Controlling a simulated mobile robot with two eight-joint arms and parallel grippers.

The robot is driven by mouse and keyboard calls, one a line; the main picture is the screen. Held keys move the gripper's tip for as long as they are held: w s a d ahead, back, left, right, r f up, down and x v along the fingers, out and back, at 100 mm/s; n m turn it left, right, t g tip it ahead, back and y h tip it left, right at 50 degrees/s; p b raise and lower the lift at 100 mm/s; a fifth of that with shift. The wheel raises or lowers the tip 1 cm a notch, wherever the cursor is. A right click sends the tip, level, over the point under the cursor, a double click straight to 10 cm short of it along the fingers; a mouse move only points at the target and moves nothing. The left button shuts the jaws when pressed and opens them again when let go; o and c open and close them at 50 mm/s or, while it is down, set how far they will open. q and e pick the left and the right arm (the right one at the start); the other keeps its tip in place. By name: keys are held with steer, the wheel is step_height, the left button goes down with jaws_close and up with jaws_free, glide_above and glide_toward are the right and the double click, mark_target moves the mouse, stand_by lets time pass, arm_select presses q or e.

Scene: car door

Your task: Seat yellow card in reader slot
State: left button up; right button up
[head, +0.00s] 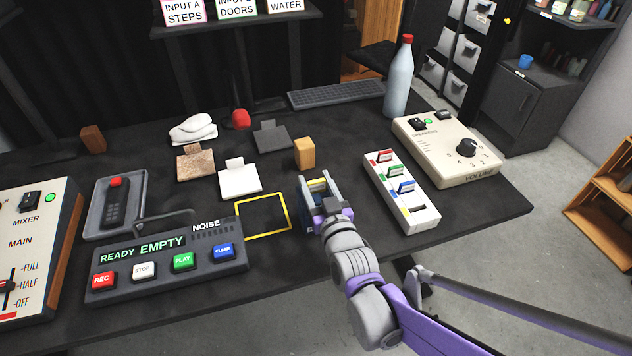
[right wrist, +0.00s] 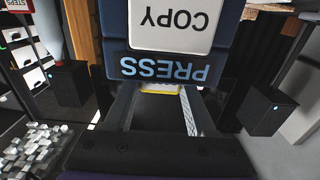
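The reader (head: 402,188) is a white block at the right of the dark table. A yellow strip (head: 317,184), probably the yellow card, shows between the fingers. In the right wrist view, a yellow edge (right wrist: 160,88) lies between them, below the blue box marked PRESS and COPY (right wrist: 165,70). Firm contact cannot be made out. My left gripper is out of view.
A cream volume box (head: 450,150) stands behind the reader. A wooden block (head: 304,153) stands behind my gripper. A yellow outline (head: 287,212) and the recorder panel (head: 165,262) are to the left. A bottle (head: 398,85) and keyboard (head: 335,94) are at the back.

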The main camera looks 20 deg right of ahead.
steer(key=o, duration=0.4)
steer(key=shift+c, duration=0.2)
